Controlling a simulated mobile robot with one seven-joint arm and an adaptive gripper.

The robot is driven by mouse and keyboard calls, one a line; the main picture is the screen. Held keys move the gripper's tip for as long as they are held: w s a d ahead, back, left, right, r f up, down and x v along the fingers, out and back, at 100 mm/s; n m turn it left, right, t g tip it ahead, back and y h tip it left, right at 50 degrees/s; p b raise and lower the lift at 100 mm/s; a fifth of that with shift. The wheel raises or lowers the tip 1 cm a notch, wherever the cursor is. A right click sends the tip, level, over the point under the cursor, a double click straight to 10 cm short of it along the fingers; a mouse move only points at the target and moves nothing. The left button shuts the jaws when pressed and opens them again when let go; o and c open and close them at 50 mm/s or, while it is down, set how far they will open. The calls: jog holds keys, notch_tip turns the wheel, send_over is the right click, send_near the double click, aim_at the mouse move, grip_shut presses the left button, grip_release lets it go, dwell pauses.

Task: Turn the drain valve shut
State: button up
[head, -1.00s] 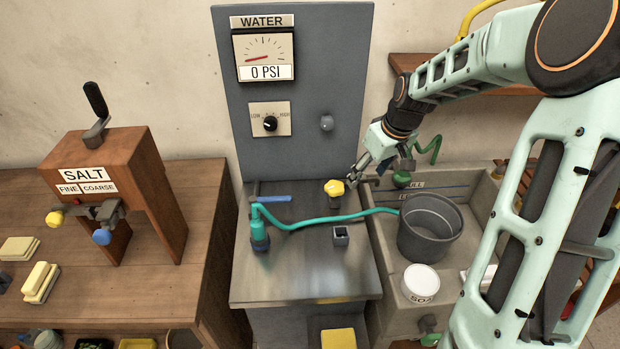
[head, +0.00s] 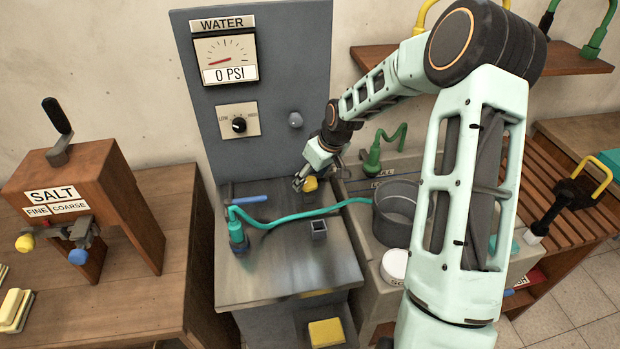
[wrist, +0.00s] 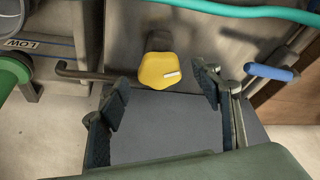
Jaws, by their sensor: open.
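A yellow knob (head: 310,184) with a white mark stands on a dark stem on the metal counter. No label naming it the drain valve is readable. My gripper (head: 299,183) is at the knob, partly covering it in the head view. In the wrist view the open jaws (wrist: 163,90) are spread left and right, with the yellow knob (wrist: 160,70) in the gap between and just beyond them. No contact is visible. A blue-handled lever (wrist: 270,72) lies right of the jaws in the wrist view; it also shows in the head view (head: 247,200).
A teal hose (head: 295,214) runs across the counter from a teal fitting (head: 237,232) to a dark bucket (head: 396,212) in the sink. The gauge (head: 226,60) reads 0 PSI. The counter's front is clear.

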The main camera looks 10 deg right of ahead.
jog(key=shift+w+a+f, duration=0.15)
jog(key=shift+w+f, duration=0.05)
jog(key=shift+f, duration=0.35)
jog(key=c, duration=1.2)
jog(key=shift+o, duration=0.2)
